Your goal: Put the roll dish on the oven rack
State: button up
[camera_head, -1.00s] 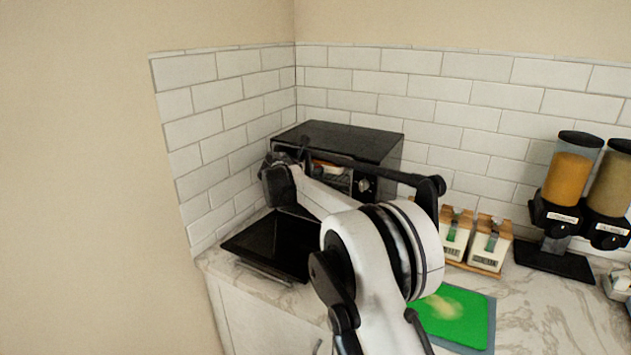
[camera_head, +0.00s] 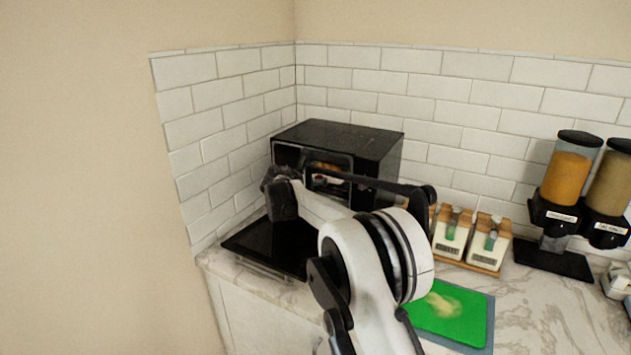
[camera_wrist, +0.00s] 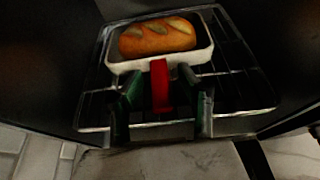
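The roll dish (camera_wrist: 207,57) is a white dish with a red handle and a browned bread roll (camera_wrist: 157,37) in it. In the wrist view it sits on the wire oven rack (camera_wrist: 245,80), inside the dark oven. My gripper (camera_wrist: 161,88) has its two fingers on either side of the red handle, apart, with a visible gap to it. In the head view the black oven (camera_head: 345,139) stands in the corner with its door (camera_head: 265,243) folded down. The dish shows only partly through the opening; my arm hides my fingers there.
My arm reaches low over the open door. A green cutting board (camera_head: 450,312), scoop containers (camera_head: 488,243) and cereal dispensers (camera_head: 570,190) stand to the right on the marble counter. Tiled walls close in behind and left of the oven.

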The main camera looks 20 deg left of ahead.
jog(key=shift+r, duration=0.1)
jog(key=shift+r, duration=0.1)
jog(key=v, duration=1.2)
jog(key=shift+b, duration=0.45)
